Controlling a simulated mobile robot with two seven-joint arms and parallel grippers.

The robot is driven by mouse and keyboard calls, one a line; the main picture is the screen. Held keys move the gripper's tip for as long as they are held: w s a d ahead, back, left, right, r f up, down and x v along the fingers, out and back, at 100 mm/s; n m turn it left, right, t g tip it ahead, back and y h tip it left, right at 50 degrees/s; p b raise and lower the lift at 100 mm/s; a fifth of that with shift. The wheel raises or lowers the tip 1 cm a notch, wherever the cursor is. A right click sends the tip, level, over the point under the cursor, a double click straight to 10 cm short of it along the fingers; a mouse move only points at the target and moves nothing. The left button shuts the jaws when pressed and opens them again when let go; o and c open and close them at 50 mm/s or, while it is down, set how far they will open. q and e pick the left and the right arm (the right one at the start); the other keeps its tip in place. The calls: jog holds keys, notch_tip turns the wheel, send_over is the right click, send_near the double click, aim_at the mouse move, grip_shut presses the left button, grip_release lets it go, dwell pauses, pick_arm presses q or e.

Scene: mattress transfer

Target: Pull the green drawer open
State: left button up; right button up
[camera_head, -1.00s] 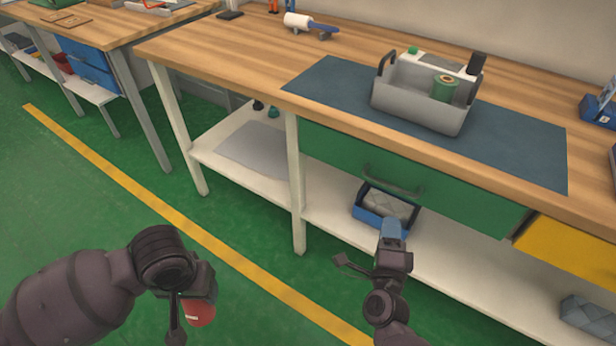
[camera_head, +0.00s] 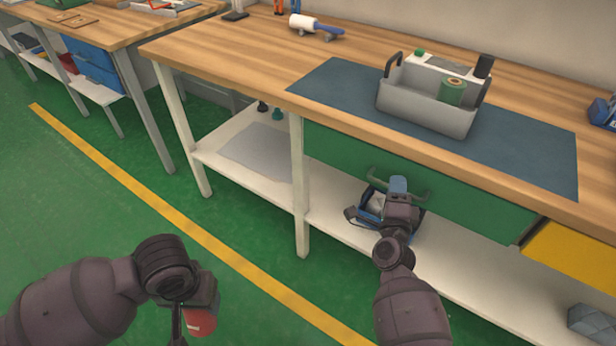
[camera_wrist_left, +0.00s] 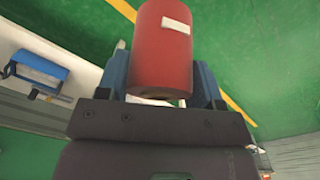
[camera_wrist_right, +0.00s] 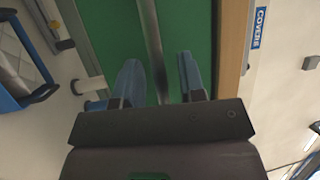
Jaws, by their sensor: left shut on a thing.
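The green drawer (camera_head: 447,197) is in the bench's front, under the worktop, and looks closed. Its bar handle (camera_head: 385,180) is partly hidden behind my right gripper (camera_head: 397,186). In the right wrist view the right gripper (camera_wrist_right: 158,82) is open, and the handle (camera_wrist_right: 151,40) runs up from between its blue fingers, with green drawer face (camera_wrist_right: 185,35) behind. Whether a finger touches the handle I cannot tell. My left gripper (camera_wrist_left: 162,82) is shut on a red cylinder (camera_wrist_left: 162,50) with a white label; the cylinder shows low in the head view (camera_head: 201,322).
A grey tool caddy (camera_head: 425,108) stands on a dark mat (camera_head: 325,88) above the drawer. A blue bin (camera_head: 370,207) sits on the lower shelf behind my right gripper. A yellow drawer (camera_head: 570,257) is to the right. The green floor before the bench is clear.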

grip_shut()
pick_arm(q)
jog(key=shift+r, duration=0.1)
dwell(0.4)
